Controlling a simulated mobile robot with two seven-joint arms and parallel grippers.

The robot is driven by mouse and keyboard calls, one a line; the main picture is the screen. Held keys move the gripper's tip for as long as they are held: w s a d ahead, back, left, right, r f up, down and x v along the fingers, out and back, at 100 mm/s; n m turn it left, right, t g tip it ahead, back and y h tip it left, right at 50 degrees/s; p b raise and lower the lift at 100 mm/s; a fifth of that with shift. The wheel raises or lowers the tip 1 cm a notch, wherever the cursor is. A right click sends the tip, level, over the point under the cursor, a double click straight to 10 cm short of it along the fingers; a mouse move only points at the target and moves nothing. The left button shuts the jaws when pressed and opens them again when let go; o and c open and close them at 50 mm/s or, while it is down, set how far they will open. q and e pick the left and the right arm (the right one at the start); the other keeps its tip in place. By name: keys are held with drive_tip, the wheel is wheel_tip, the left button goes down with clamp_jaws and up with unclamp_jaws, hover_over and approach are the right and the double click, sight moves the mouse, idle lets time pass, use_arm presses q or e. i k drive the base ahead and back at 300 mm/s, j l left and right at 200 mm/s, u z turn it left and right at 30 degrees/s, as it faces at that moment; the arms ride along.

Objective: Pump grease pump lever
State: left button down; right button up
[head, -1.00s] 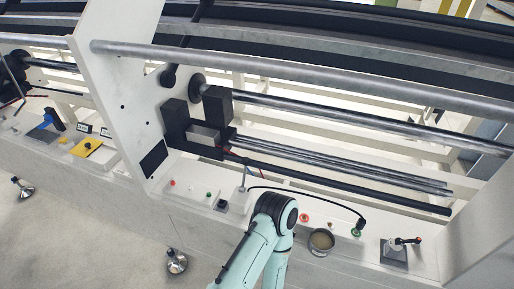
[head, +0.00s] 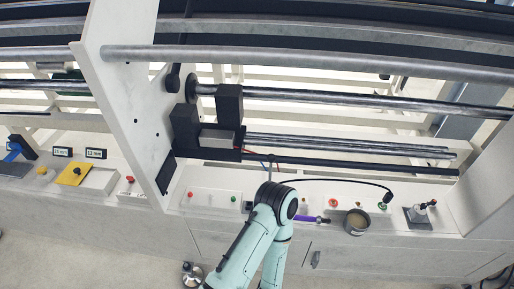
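Near the right end of the white ledge, a small device (head: 418,215) has a grey plate and a short dark lever (head: 427,205) with a small reddish part beside it. It may be the grease pump, but it is too small to be sure. A round grey pot (head: 356,221) with tan contents stands to its left. One of my arms, pale teal with a black joint, rises from the bottom centre, left of the pot. Neither gripper shows; the end of this arm is hidden.
A purple rod-like thing (head: 314,219) lies beside my arm. A black cable (head: 340,181) arcs to a green button (head: 383,206). A red button (head: 333,203) sits near the pot. Metal rollers (head: 350,99) run behind the ledge. A yellow plate (head: 75,173) lies at left.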

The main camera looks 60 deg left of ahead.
sight(271, 158)
drive_tip(key=k+j, duration=0.7)
